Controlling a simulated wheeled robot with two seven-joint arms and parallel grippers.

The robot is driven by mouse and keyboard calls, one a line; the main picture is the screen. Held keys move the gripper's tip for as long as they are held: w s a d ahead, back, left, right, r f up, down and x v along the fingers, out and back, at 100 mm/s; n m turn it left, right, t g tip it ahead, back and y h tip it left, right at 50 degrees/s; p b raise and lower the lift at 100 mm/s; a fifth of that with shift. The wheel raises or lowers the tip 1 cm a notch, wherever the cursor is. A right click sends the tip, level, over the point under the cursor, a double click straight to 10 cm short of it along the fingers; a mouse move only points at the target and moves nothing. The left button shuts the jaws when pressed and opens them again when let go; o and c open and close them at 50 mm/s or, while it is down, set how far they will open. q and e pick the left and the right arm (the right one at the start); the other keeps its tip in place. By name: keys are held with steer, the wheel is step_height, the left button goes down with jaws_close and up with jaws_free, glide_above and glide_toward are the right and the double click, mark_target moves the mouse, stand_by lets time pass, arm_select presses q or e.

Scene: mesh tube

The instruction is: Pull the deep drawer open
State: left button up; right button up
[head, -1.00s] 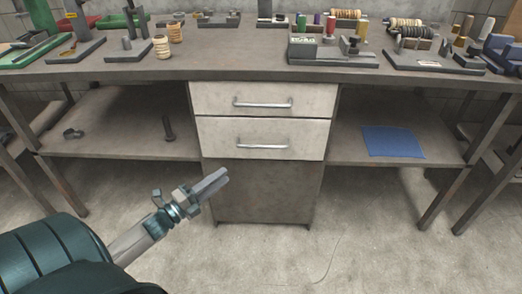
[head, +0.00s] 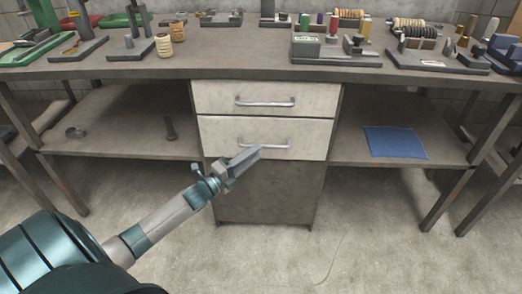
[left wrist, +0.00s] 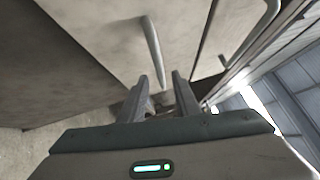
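The deep drawer (head: 222,142) seems to be the lower of two pale drawer fronts under the bench, and it is shut. Its silver bar handle (head: 272,146) is partly hidden behind my left gripper (head: 253,157). In the left wrist view, the same handle (left wrist: 153,52) lies just beyond the two fingertips, in line with the gap between them. My left gripper (left wrist: 160,82) is open and empty there, its fingers apart. I cannot tell whether a fingertip touches the handle. My right gripper is not in view.
The upper drawer (head: 222,98) above is shut, with its own handle (head: 265,102). The bench top (head: 240,69) overhangs, with several tools and spools on it. A lower shelf runs on both sides, with a blue sheet (head: 395,142) on the right. The floor in front is clear.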

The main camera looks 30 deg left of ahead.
arm_select(q)
steer(key=shift+x, duration=1.9)
jaws_close()
